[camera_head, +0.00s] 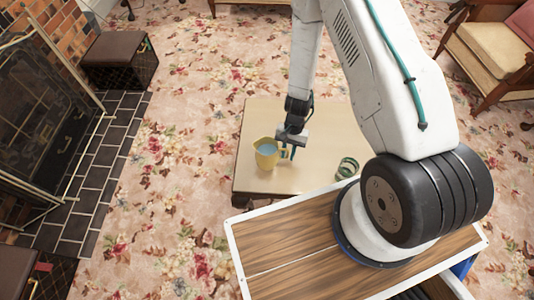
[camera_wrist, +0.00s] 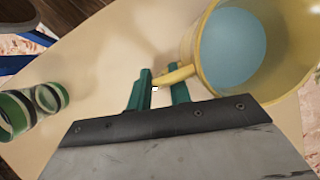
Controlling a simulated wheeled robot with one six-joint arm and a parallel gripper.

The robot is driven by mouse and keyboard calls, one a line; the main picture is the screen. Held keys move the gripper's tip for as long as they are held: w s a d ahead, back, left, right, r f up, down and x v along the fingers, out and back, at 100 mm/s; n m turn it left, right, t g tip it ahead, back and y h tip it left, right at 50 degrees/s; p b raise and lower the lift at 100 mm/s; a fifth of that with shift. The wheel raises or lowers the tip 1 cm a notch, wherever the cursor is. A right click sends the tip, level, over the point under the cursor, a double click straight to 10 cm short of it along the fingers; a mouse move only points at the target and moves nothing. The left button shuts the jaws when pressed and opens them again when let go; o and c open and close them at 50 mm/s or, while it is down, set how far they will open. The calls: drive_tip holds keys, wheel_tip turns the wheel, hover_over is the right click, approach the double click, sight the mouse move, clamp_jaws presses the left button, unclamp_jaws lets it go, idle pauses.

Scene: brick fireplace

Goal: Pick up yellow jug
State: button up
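The yellow jug (camera_head: 265,155) stands upright on the low cream table, with a blue-grey inside. In the wrist view the jug (camera_wrist: 298,45) fills the upper right, its handle pointing left toward my gripper. My gripper (camera_head: 288,152) is just right of the jug, pointing down. In the wrist view the teal fingers of my gripper (camera_wrist: 160,90) are apart, with the handle's outer end at the gap and the handle crossing in front of the right finger. I cannot tell whether either finger touches it.
A green, black and white striped object (camera_head: 347,167) stands on the table (camera_head: 215,0), right of the jug; it also shows in the wrist view (camera_wrist: 50,97). A dark stool (camera_head: 118,60), brick fireplace (camera_head: 50,25) and chair (camera_head: 490,50) stand farther away. Open carpet lies left of the table.

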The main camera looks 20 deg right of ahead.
clamp_jaws()
drive_tip(key=shift+r, duration=0.5)
drive_tip(key=s+d+r, duration=0.2)
drive_tip(key=s, duration=0.5)
drive_tip(key=s+d+r, duration=0.2)
drive_tip(key=s+d, duration=0.1)
drive_tip(key=s, duration=0.5)
drive_tip(key=shift+s, duration=0.15)
